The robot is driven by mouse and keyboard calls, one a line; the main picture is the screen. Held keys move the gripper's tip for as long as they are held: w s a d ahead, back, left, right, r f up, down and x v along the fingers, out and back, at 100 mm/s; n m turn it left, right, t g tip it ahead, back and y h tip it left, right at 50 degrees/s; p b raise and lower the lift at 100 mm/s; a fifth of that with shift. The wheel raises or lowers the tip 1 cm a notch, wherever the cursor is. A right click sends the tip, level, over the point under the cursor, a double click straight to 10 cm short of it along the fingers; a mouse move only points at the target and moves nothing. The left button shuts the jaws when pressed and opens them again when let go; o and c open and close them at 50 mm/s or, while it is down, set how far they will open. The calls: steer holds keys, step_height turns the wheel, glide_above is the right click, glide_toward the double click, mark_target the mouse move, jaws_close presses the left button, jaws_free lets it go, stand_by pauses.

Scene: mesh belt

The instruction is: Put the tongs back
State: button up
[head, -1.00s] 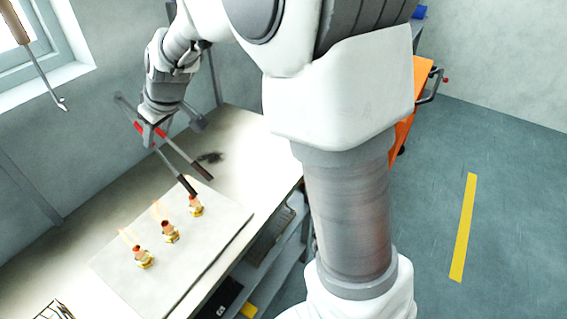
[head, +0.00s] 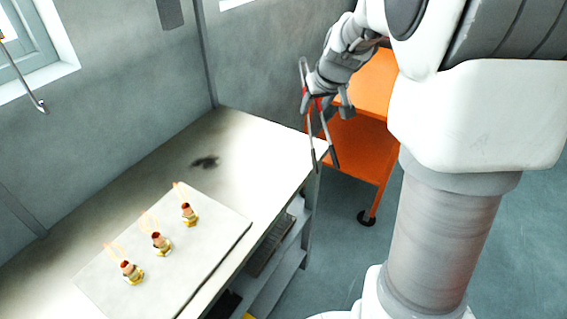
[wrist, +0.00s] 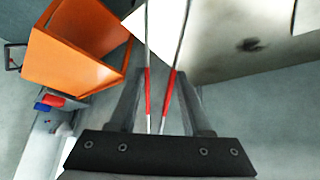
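The tongs (head: 314,140) are long and dark with red grip sections. My gripper (head: 322,97) is shut on the tongs and holds them in the air beside the far right corner of the workbench, near the orange trolley. In the head view their dark arms point down and are slightly spread. In the wrist view the tongs' red grips (wrist: 147,92) show between my two fingers (wrist: 158,105). The exact contact of the fingers is hard to see.
The workbench (head: 250,140) bears a pale board (head: 215,235) with three small brass-coloured pieces (head: 160,242). A dark smudge (head: 205,162) marks the bench. The orange trolley (head: 355,150) stands behind the bench's right end. A hook (head: 38,100) hangs at left.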

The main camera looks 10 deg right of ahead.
steer(key=w+a+f+p, duration=0.1)
steer(key=w+a+f, duration=0.5)
steer(key=a+f, duration=0.3)
step_height(320, 180, down, 2)
steer(key=shift+w+a+p, duration=0.15)
steer(key=shift+a+p, duration=0.1)
steer(key=shift+p, duration=0.1)
steer(key=shift+f+b, duration=0.6)
steer(key=o, duration=0.6)
steer(key=shift+c, duration=0.2)
